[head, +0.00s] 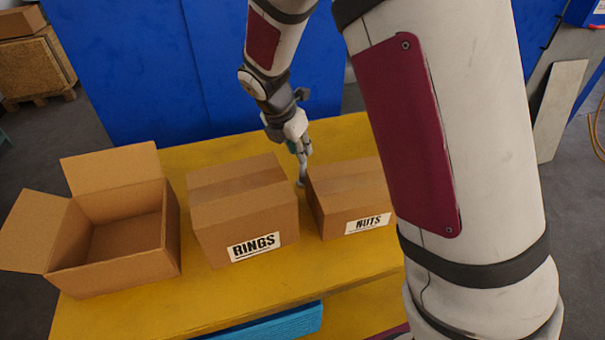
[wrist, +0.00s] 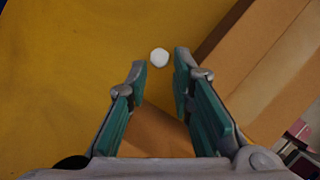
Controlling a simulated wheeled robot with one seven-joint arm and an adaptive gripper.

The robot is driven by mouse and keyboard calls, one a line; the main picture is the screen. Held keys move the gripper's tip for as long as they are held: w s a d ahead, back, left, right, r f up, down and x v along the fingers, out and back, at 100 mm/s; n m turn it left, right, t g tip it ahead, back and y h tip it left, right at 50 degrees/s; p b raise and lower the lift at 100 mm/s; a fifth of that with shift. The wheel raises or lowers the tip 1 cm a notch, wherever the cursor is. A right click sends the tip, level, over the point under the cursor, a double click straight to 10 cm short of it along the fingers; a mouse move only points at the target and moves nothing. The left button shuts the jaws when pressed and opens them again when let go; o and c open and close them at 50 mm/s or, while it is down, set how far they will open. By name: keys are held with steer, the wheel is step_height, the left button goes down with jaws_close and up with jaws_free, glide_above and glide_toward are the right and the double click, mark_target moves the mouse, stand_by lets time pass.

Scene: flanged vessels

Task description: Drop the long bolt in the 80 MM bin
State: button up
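My gripper (wrist: 160,70) is open in the wrist view, its two green-padded fingers apart. A small pale round thing (wrist: 159,57) shows just beyond the fingertips, against the yellow table; I cannot tell whether it is an end of the long bolt. In the head view my gripper (head: 302,160) points down behind the gap between the box marked RINGS (head: 212,229) and the box marked NUTS (head: 338,221). A small grey thing (head: 301,183) shows just below its tips. No bin marked 80 MM is in view.
An open, empty cardboard box (head: 150,252) stands at the left of the yellow table (head: 225,305). The RINGS and NUTS boxes look closed. A box side (wrist: 265,75) is close to the right finger in the wrist view. My arm hides the table's right side.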

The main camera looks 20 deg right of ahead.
mark_target(303, 172)
steer(key=shift+p+x, duration=0.35)
steer(key=shift+x, duration=1.8)
jaws_close()
